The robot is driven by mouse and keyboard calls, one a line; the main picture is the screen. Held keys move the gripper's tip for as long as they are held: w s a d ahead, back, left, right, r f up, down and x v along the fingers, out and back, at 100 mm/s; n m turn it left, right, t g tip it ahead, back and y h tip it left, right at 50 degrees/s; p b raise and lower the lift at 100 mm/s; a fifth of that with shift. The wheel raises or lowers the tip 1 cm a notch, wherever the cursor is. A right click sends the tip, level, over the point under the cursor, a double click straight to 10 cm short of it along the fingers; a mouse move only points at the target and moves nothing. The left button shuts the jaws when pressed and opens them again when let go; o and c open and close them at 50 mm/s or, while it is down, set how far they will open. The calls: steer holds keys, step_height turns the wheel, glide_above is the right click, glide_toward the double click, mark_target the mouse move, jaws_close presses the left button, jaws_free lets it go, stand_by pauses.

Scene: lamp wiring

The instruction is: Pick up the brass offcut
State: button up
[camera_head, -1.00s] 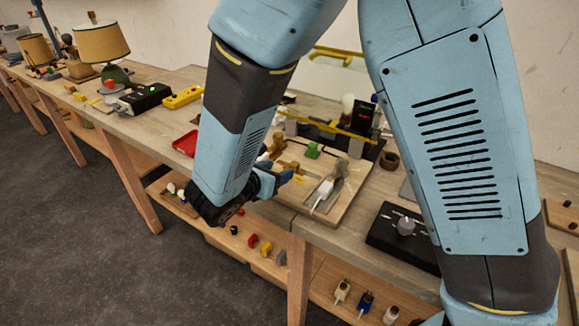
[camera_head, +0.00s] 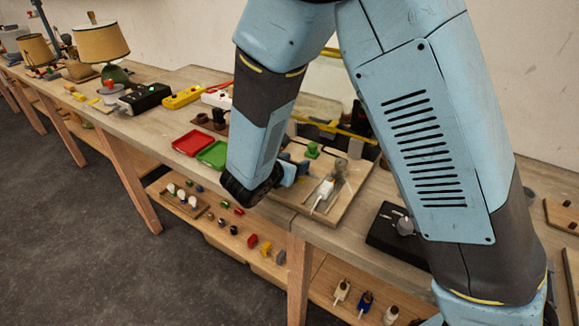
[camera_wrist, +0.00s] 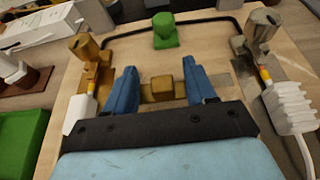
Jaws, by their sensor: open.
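The brass offcut (camera_wrist: 162,88) appears in the wrist view as a small brass-coloured block on a wooden board (camera_wrist: 215,35). My gripper (camera_wrist: 158,74) is open, with one blue finger on each side of the block. Gaps show between the block and both fingers, so it is not clasped. Whether the fingertips touch the board cannot be told. In the head view my gripper (camera_head: 295,170) is over the board on the bench, and my arm hides much of it. I cannot make out the offcut there.
A brass terminal (camera_wrist: 88,52) stands left and a grey metal one (camera_wrist: 260,28) right, with a white plug (camera_wrist: 290,105) near it. A green piece (camera_wrist: 165,30) and black wire lie beyond. Red (camera_head: 193,143) and green (camera_head: 213,154) trays sit left of my arm.

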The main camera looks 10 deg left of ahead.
jaws_close()
stand_by(0.4)
